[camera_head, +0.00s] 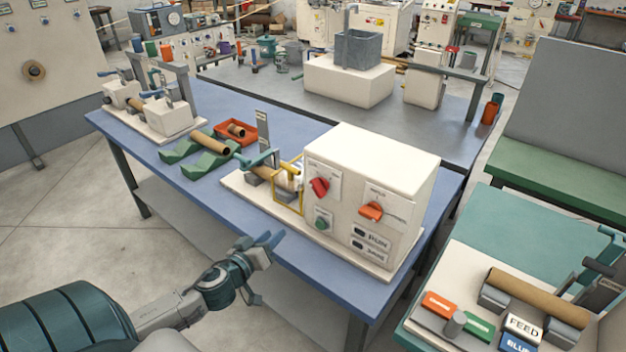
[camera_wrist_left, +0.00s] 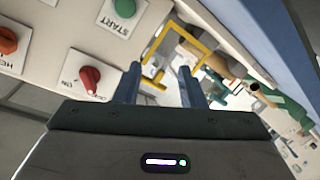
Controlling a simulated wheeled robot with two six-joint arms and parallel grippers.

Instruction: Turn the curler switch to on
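The white control box (camera_head: 385,180) stands on the blue table. Its front has a red rotary knob (camera_head: 319,187), an orange rotary knob (camera_head: 371,211) and a green START button (camera_head: 322,224). In the left wrist view the red knob (camera_wrist_left: 89,79) has a plate with lettering that seems to read ON; which knob is the curler switch I cannot confirm. My left gripper (camera_head: 262,258) is open and empty, in front of the table edge, below and left of the knobs. Its two fingers (camera_wrist_left: 162,88) show apart in the wrist view. My right gripper is out of view.
A yellow guard frame (camera_head: 290,190) stands left of the box. Green cradles with a cardboard tube (camera_head: 210,143) and a red tray (camera_head: 236,130) lie farther left. A green bench (camera_head: 500,230) stands at right. Bare floor is at lower left.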

